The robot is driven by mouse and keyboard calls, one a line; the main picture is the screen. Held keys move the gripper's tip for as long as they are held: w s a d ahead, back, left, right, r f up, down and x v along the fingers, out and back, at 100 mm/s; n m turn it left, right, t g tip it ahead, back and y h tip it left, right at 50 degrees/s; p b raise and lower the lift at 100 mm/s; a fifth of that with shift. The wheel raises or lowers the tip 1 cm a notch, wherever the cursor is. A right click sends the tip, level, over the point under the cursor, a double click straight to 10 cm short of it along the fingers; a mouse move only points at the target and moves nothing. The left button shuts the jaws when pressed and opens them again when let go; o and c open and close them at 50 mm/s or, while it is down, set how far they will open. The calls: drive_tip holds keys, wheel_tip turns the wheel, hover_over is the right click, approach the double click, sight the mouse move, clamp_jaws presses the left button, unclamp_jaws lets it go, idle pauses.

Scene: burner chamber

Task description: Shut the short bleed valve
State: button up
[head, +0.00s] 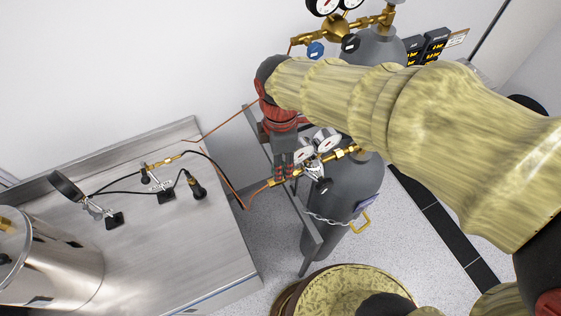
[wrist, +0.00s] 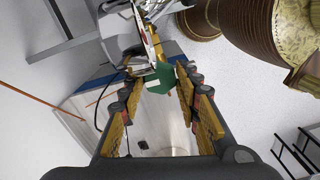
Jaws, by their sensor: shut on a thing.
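My gripper (head: 284,173) points down at the brass line in front of the smaller grey cylinder (head: 342,208). In the wrist view, my gripper (wrist: 160,82) has its two fingers on either side of a green knob (wrist: 159,78), closed on it near the fingertips. The knob sits by a brass and metal fitting. In the head view the fingers cover the knob. A brass regulator with white gauges (head: 315,147) stands just right of my gripper. I cannot tell the short bleed valve's handle position.
A steel bench (head: 195,245) stands to the left, with a brass valve (head: 160,162), black hoses and clamps. A steel vessel (head: 45,265) is at lower left. A grey rail (head: 312,235) and chain (head: 328,218) front the cylinder. A taller cylinder (head: 370,50) with gauges stands behind.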

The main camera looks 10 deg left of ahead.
drive_tip(key=o, duration=1.1)
wheel_tip(320, 180, up, 12)
idle(0.5)
